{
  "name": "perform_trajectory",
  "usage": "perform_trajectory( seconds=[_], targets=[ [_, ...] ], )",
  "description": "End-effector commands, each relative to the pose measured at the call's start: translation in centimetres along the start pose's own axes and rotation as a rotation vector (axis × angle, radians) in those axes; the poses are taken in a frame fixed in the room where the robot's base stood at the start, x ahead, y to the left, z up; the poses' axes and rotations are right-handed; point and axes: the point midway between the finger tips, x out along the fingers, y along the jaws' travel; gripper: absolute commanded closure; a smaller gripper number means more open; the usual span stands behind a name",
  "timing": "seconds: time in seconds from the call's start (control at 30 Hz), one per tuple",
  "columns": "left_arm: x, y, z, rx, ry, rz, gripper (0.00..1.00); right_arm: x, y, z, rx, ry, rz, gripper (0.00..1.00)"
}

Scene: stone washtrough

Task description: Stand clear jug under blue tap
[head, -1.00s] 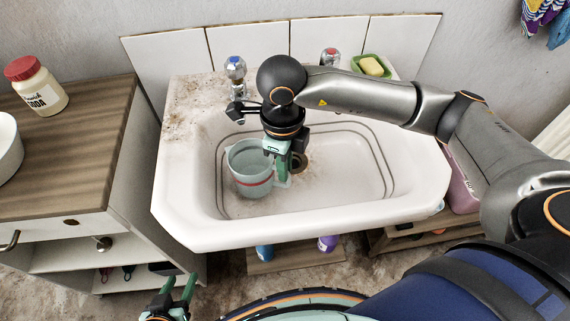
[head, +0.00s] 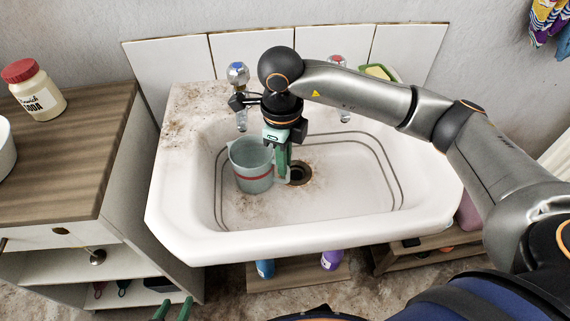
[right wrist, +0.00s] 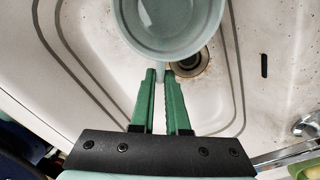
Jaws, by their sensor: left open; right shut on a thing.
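The clear, grey-green jug (head: 251,180) with a red band is upright over the left part of the basin, in front of the blue-capped tap (head: 237,74). Whether its base touches the basin floor I cannot tell. My right gripper (head: 282,172) is shut on the jug's handle, on the jug's right side. In the right wrist view, the jug (right wrist: 168,40) lies beyond the fingertips (right wrist: 160,76), with the handle between them. My left gripper (head: 172,308) is open and empty at the bottom edge, low in front of the cabinet.
The white trough (head: 330,228) has a drain hole (head: 299,172) right of the jug. A red-capped tap (head: 336,64) and a green soap dish (head: 378,71) are at the back right. A wooden counter (head: 75,150) with a jar (head: 36,88) is at the left. The basin's right side is clear.

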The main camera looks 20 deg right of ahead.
Motion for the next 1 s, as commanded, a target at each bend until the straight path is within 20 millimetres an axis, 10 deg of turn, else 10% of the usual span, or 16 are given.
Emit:
perform_trajectory(
  seconds=[0.93, 1.0],
  targets=[
    [0.48, -0.15, 0.32, 0.001, 0.003, -0.002, 0.50, 0.34, -0.05, 0.06, 0.001, -0.001, 0.000, 1.00],
    [0.51, -0.16, 0.23, 0.002, 0.005, -0.002, 0.50, 0.34, -0.05, 0.06, 0.001, -0.001, 0.000, 0.81]
  ],
)
